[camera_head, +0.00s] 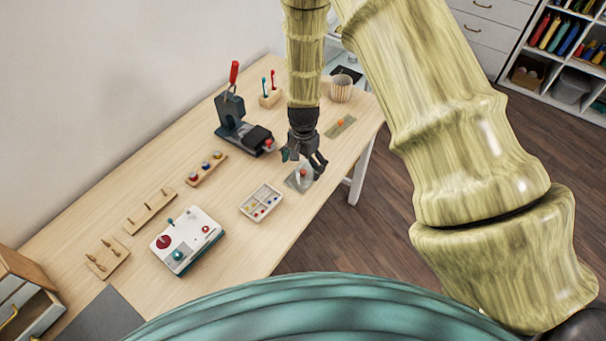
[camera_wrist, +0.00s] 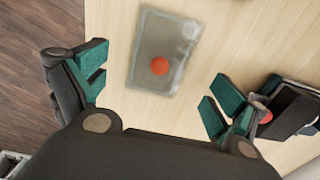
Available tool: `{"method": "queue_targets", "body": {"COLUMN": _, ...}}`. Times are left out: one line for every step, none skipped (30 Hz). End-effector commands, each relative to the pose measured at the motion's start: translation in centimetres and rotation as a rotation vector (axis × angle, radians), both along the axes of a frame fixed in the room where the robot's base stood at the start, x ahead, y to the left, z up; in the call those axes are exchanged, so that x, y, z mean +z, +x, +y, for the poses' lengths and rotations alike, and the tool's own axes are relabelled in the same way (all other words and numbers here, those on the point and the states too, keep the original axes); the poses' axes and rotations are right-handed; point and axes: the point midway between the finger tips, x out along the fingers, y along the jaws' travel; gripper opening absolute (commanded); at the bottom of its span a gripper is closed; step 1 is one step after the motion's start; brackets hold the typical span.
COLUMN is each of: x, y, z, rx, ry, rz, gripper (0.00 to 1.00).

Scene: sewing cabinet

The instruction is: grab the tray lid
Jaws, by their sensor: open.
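The tray lid (camera_head: 293,184) is a flat, clear greyish plate with a red knob, lying on the wooden table near its front edge. In the wrist view the lid (camera_wrist: 150,40) lies flat, with its round red knob near its middle. My gripper (camera_head: 304,163) is over the lid and partly hides it in the head view. In the wrist view my gripper (camera_wrist: 155,88) has its fingers spread wide, with nothing between them. The lid appears ahead of the fingertips and apart from them. The compartment tray (camera_head: 247,208) stands uncovered to the left of the lid, holding small coloured pieces.
A dark press (camera_head: 230,115) with a red handle stands behind and left of my gripper. A narrow plate with an orange knob (camera_head: 340,126) and a ribbed cup (camera_head: 341,88) are farther back. A white control box (camera_head: 187,239) sits front left. Bare table surrounds the lid.

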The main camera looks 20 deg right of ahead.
Motion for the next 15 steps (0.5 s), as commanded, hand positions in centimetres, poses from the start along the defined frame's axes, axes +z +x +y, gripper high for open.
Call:
{"method": "queue_targets", "body": {"x": -0.3, "y": -0.1, "z": 0.0, "rx": 0.0, "ry": 0.0, "rz": 0.003, "gripper": 0.96}}
{"method": "queue_targets", "body": {"x": -0.5, "y": -0.2, "z": 0.0, "rx": 0.0, "ry": 0.0, "rz": 0.003, "gripper": 0.96}}
{"method": "queue_targets", "body": {"x": -0.9, "y": -0.2, "z": 0.0, "rx": 0.0, "ry": 0.0, "rz": 0.003, "gripper": 0.96}}
{"method": "queue_targets", "body": {"x": -1.2, "y": -0.3, "z": 0.1, "rx": 0.0, "ry": 0.001, "rz": 0.002, "gripper": 0.96}}
{"method": "queue_targets", "body": {"x": -1.5, "y": -0.2, "z": 0.0, "rx": 0.0, "ry": 0.0, "rz": 0.001, "gripper": 0.96}}
{"method": "queue_targets", "body": {"x": -1.9, "y": -0.2, "z": 0.1, "rx": 0.0, "ry": 0.0, "rz": 0.001, "gripper": 0.96}}
{"method": "queue_targets", "body": {"x": -2.2, "y": -0.2, "z": 0.1, "rx": 0.001, "ry": 0.0, "rz": 0.001, "gripper": 0.96}}
{"method": "queue_targets", "body": {"x": -2.4, "y": -0.2, "z": 0.1, "rx": 0.001, "ry": 0.0, "rz": 0.003, "gripper": 0.96}}
{"method": "queue_targets", "body": {"x": -2.7, "y": -0.2, "z": 0.1, "rx": 0.001, "ry": 0.0, "rz": 0.001, "gripper": 0.96}}
{"method": "queue_targets", "body": {"x": -2.9, "y": -0.2, "z": 0.1, "rx": 0.001, "ry": 0.0, "rz": 0.001, "gripper": 0.96}}
{"method": "queue_targets", "body": {"x": -3.0, "y": -0.2, "z": 0.1, "rx": 0.001, "ry": 0.001, "rz": 0.001, "gripper": 0.96}}
{"method": "queue_targets", "body": {"x": -3.2, "y": -0.2, "z": 0.1, "rx": 0.001, "ry": 0.0, "rz": 0.0, "gripper": 0.96}}
{"method": "queue_targets", "body": {"x": -3.3, "y": -0.2, "z": 0.1, "rx": 0.001, "ry": 0.0, "rz": 0.0, "gripper": 0.96}}
{"method": "queue_targets", "body": {"x": -3.4, "y": -0.2, "z": 0.1, "rx": 0.001, "ry": 0.0, "rz": 0.0, "gripper": 0.96}}
{"method": "queue_targets", "body": {"x": -3.4, "y": -0.2, "z": 0.1, "rx": 0.001, "ry": 0.0, "rz": 0.0, "gripper": 0.96}}
